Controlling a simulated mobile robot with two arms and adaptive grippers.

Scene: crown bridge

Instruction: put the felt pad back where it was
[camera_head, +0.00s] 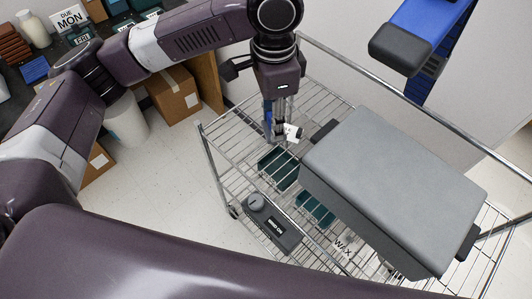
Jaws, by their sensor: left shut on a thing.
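My left gripper (280,124) points down above the wire cart (236,134), at the left of the large grey box. It is shut on a small white thing (292,131) at its fingertips. The thing is too small to tell whether it is the felt pad. No other felt pad can be made out in this view. My right gripper is not in view.
The large grey box (395,175) with black end handles covers much of the cart. Dark green bins (278,167) and a dark device with a knob (272,224) sit lower, at the left. Cardboard boxes (173,95) and a white bin (127,120) stand behind.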

